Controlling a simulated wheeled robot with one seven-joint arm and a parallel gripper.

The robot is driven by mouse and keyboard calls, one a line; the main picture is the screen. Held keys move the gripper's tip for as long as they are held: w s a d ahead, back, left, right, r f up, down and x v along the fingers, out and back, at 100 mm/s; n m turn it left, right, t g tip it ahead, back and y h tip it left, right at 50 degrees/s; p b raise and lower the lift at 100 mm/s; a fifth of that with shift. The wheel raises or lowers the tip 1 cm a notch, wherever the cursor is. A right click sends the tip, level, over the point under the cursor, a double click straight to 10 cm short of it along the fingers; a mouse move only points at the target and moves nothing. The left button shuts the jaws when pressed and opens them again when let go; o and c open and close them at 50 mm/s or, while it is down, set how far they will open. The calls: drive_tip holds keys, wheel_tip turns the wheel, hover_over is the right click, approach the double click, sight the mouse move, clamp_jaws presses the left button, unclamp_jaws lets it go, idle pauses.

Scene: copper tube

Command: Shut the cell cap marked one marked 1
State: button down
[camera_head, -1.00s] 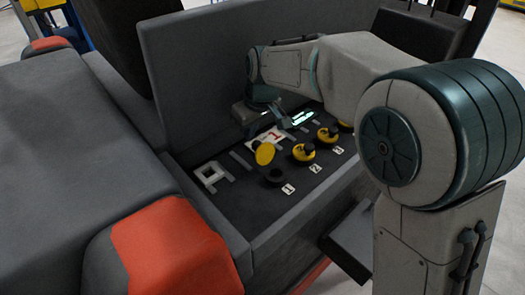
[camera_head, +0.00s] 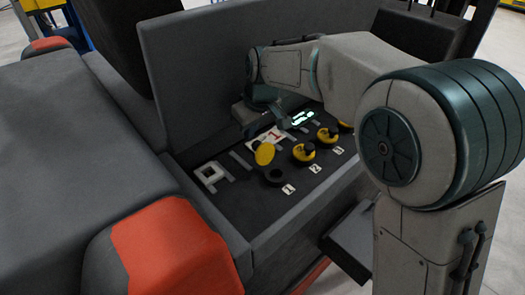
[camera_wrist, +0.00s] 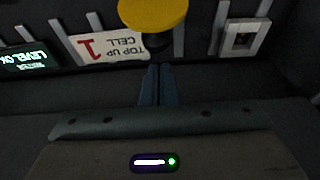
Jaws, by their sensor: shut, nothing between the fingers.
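The yellow cap of cell one (camera_head: 264,154) stands open, tilted up on its hinge behind a dark round filler opening (camera_head: 275,176). The white tag marked 1 (camera_head: 288,189) lies in front of that opening. In the wrist view the yellow cap (camera_wrist: 153,14) is at the top centre, just beyond my fingertips. My gripper (camera_wrist: 157,70) is shut and empty, its fingers pointing at the cap's back side. In the head view my gripper (camera_head: 248,130) is behind the cap, partly hidden by its own body. I cannot tell whether it touches the cap.
A white sign (camera_wrist: 108,47) reads "TOP UP CELL 1". A lit level screen (camera_head: 303,118) and a white square frame (camera_head: 210,174) flank the row. Grey walls (camera_head: 200,85) enclose the bay.

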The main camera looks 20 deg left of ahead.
drive_tip(key=shift+f, duration=0.2)
idle(0.3)
drive_tip(key=shift+f+b, duration=1.15)
drive_tip(key=shift+f, duration=0.15)
drive_tip(key=shift+d, duration=0.1)
drive_tip(key=shift+s+d+b, duration=0.65)
drive_tip(key=shift+s+d, duration=0.05)
drive_tip(key=shift+d, duration=0.6)
drive_tip(key=shift+s+d+b, duration=0.6)
drive_tip(key=shift+s+d, duration=0.05)
drive_tip(key=shift+d, duration=0.65)
drive_tip(key=shift+s+d+b, duration=0.65)
drive_tip(key=shift+s+d, duration=0.05)
drive_tip(key=shift+d, duration=0.6)
drive_tip(key=shift+s+d+f, duration=0.1)
drive_tip(key=shift+s+d, duration=0.05)
drive_tip(key=shift+d, duration=0.1)
drive_tip(key=shift+d+f, duration=0.1)
